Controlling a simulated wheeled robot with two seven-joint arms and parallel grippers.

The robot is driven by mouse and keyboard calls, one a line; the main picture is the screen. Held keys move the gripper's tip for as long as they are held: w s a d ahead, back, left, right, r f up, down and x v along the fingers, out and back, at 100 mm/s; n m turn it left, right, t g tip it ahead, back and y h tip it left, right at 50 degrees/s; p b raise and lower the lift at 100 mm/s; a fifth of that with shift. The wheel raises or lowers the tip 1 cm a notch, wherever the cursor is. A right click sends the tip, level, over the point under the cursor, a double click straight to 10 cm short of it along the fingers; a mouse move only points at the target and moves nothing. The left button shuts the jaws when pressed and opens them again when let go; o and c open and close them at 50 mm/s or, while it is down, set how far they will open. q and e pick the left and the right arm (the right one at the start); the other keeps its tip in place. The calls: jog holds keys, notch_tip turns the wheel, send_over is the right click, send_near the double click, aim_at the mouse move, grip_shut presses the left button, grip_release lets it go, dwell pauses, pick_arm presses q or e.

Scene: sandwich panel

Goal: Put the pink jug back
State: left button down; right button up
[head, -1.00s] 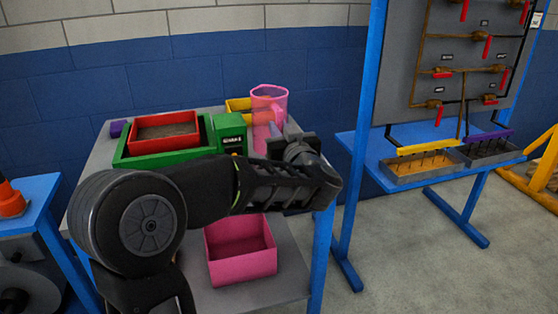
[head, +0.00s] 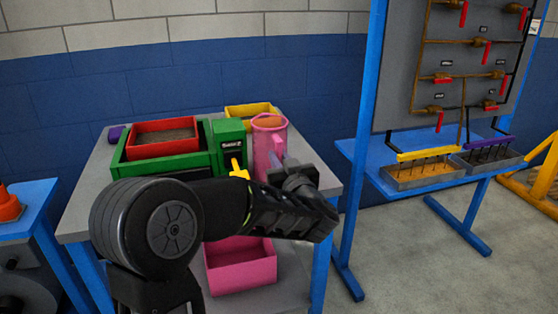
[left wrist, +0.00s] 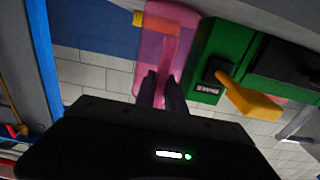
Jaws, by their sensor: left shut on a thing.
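The pink jug (head: 263,146) is near the right end of the grey table, beside the green machine, with an orange-brown patch at its open top. It looks roughly upright; I cannot tell whether its base touches the table. My left gripper (head: 281,166) is shut on the jug's handle side, partly hidden behind my forearm. In the left wrist view the jug (left wrist: 178,84) lies between the fingers of my left gripper (left wrist: 161,84). My right gripper is not in view.
The green machine (head: 230,140) with a yellow spout (head: 238,169) stands close left of the jug. A red tray (head: 165,127) sits in it. A yellow container (head: 240,111) is behind the jug. A pink bin (head: 240,270) is on the lower shelf. A blue-framed panel stands right.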

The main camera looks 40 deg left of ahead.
pick_arm(q)
jog(key=shift+f, duration=0.25)
jog(key=c, duration=1.4)
grip_release()
jog(key=shift+r, duration=0.1)
